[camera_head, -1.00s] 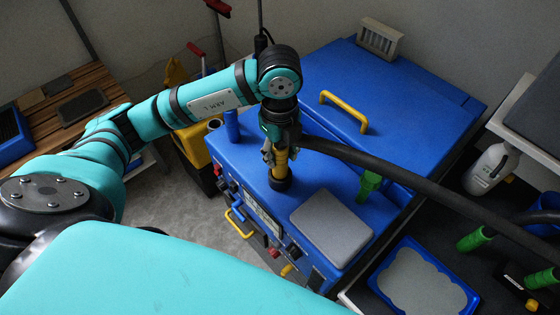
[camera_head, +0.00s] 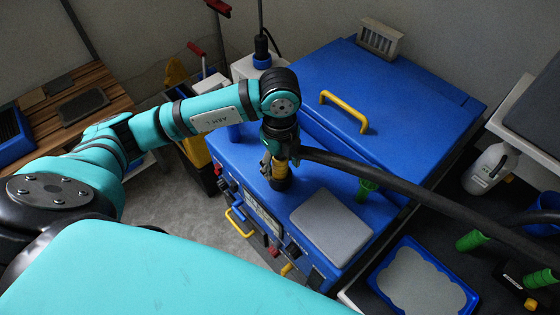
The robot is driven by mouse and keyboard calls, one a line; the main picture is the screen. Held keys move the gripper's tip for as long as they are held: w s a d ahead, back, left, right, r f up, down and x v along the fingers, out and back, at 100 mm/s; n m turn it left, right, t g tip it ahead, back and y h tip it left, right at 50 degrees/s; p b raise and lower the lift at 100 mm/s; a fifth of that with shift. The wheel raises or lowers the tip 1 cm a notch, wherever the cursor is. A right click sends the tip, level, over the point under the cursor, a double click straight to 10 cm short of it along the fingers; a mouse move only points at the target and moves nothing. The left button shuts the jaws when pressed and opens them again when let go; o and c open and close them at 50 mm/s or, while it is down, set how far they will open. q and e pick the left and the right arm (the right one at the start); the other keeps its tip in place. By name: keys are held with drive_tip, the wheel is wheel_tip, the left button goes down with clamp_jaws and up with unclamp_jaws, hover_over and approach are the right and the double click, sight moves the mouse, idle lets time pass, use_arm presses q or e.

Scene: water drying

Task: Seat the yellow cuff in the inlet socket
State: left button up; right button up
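My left gripper (camera_head: 270,161) is shut around the yellow cuff (camera_head: 279,169), at the end of a thick black hose (camera_head: 340,160). The cuff stands about upright over the front part of the blue machine's top (camera_head: 313,176). A dark ring (camera_head: 279,184) shows right below the cuff, where the inlet socket would be. The cuff's lower end meets this ring in the picture; I cannot tell how deep it sits. The gripper and cuff hide most of the socket. My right gripper is not in view.
The hose runs right across the machine, past a green part (camera_head: 366,190). A grey pad (camera_head: 331,227) lies right of the cuff. A yellow handle (camera_head: 344,111) stands on the lid. A blue tray (camera_head: 424,282) and white bottle (camera_head: 490,169) are at right.

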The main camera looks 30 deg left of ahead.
use_arm(q)
drive_tip(key=shift+r, duration=0.5)
wheel_tip(320, 180, up, 10)
drive_tip(key=shift+w+f+b, duration=0.1)
drive_tip(key=shift+b, duration=0.2)
drive_tip(key=shift+r, duration=0.8)
